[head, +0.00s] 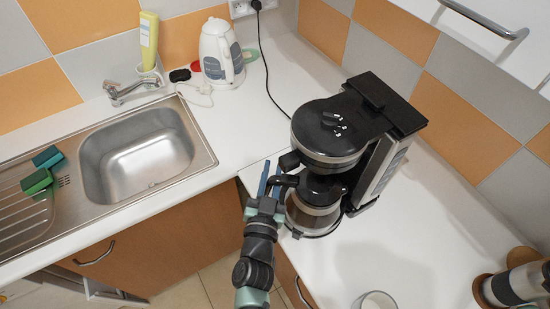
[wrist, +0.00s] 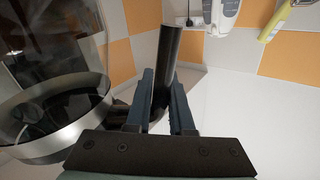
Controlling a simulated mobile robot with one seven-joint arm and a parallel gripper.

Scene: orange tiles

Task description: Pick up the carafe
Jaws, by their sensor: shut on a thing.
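The carafe (head: 316,212) has a glass body and a black lid and handle. In the head view it sits in the black coffee maker (head: 343,135), under its brewing head. In the wrist view the carafe's glass and metal band (wrist: 60,135) fill the left side. My gripper (head: 270,188) is left of the carafe. It is shut on the carafe's black handle (wrist: 168,65), which stands between the two fingers in the wrist view. Whether the carafe's base touches the plate beneath cannot be told.
A metal sink (head: 138,153) lies at the left, with green sponges (head: 40,172) on its drainer. A white kettle (head: 221,55) stands at the back. A glass (head: 375,300) and a grinder-like item (head: 515,285) are at the front right. A cable runs behind the coffee maker.

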